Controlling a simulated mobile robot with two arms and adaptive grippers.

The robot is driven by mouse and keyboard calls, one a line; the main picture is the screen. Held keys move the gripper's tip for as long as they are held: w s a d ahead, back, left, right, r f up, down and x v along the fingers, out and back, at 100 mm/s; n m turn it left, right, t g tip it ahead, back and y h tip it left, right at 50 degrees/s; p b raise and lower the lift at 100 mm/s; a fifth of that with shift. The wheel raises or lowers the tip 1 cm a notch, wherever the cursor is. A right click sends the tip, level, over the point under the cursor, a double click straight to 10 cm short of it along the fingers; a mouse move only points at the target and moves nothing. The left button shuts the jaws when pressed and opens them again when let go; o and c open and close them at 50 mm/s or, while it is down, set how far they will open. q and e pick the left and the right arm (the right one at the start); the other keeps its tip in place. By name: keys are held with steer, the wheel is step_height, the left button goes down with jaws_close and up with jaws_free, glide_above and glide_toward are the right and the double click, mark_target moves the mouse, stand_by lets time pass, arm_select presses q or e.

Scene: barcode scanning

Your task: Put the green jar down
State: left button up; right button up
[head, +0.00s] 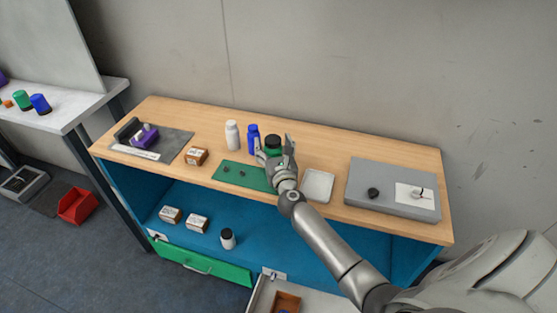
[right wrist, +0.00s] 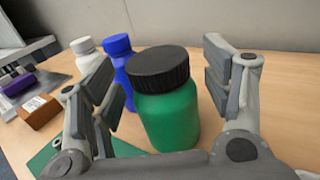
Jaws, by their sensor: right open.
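The green jar (right wrist: 169,117) with a black ribbed lid stands upright on the wooden table top, between the open fingers of my right gripper (right wrist: 165,100) in the right wrist view. Gaps show between the jar and both fingers. In the head view the green jar (head: 273,145) is partly hidden by my right gripper (head: 274,157), at the back edge of the green mat (head: 235,174). My left gripper is not in view.
A blue bottle (head: 253,140) and a white bottle (head: 232,135) stand left of the jar. A small brown box (head: 196,156) sits farther left. A white tray (head: 317,185) and a grey platform (head: 366,178) lie to the right.

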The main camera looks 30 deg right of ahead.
steer(key=v, duration=1)
steer(key=shift+s, duration=0.15)
steer(key=shift+s+a+r, duration=0.1)
steer(key=shift+s+a, duration=0.05)
steer(key=shift+s, duration=0.3)
